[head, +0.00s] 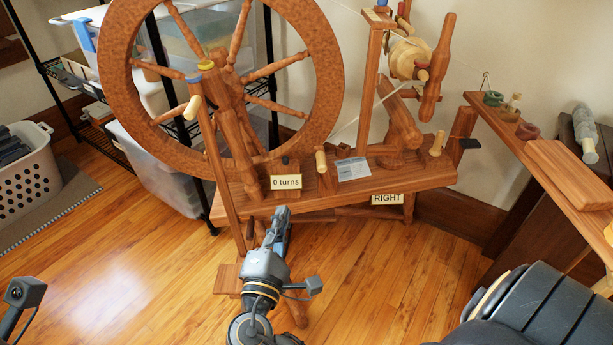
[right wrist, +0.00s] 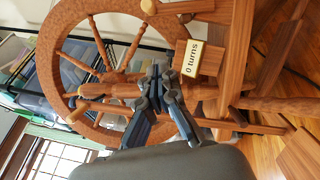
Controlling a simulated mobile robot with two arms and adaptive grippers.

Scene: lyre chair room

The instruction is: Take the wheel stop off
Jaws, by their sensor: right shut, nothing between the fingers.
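The spinning wheel's large brown wheel (head: 329,85) stands upright on a wooden bench (head: 235,205). It also fills much of the right wrist view (right wrist: 47,62). A dark-topped peg (head: 285,161) stands behind the "0 turns" sign (head: 286,182), close to the rim. A pale-ended peg (head: 193,107) juts out at the wheel's front post. I cannot tell which part is the wheel stop. My right gripper (head: 281,212) is shut and empty, in front of the bench just below the sign. Its closed fingertips (right wrist: 157,70) show beside the sign in the right wrist view. My left gripper is out of view.
A wooden shelf (head: 550,152) with small pots is at the right. A wire rack with bins (head: 160,165) stands behind left, and a basket (head: 25,180) at far left. Front-left floor is clear.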

